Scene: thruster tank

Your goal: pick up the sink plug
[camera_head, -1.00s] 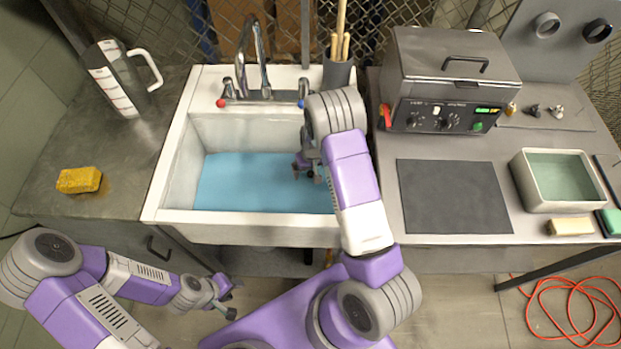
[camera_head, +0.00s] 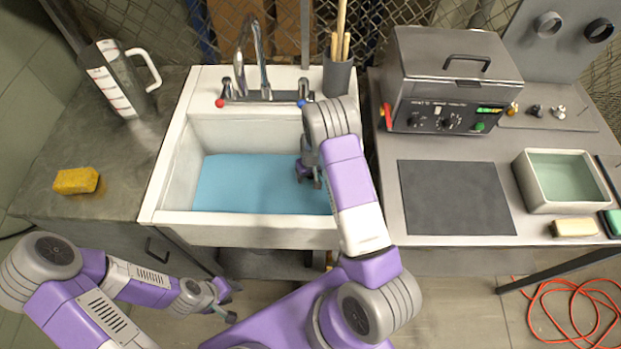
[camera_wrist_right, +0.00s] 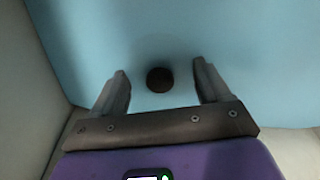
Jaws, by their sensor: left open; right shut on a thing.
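The sink plug (camera_wrist_right: 160,80) is a small dark round thing against the blue water in the right wrist view. It is between the two fingers of my right gripper (camera_wrist_right: 161,82), which is shut on it; the contact itself is hard to make out. In the head view my right gripper (camera_head: 311,181) reaches down into the white sink (camera_head: 175,175), near the right part of the blue water (camera_head: 245,183); the plug is hidden there. My left gripper (camera_head: 230,302) is open and empty, low in front of the sink.
A faucet (camera_head: 262,75) stands behind the basin. The sink walls are close around my right gripper. A measuring jug (camera_head: 120,85) and a yellow sponge (camera_head: 76,181) are on the left counter. A grey machine (camera_head: 450,75) and a tub (camera_head: 530,185) are on the right table.

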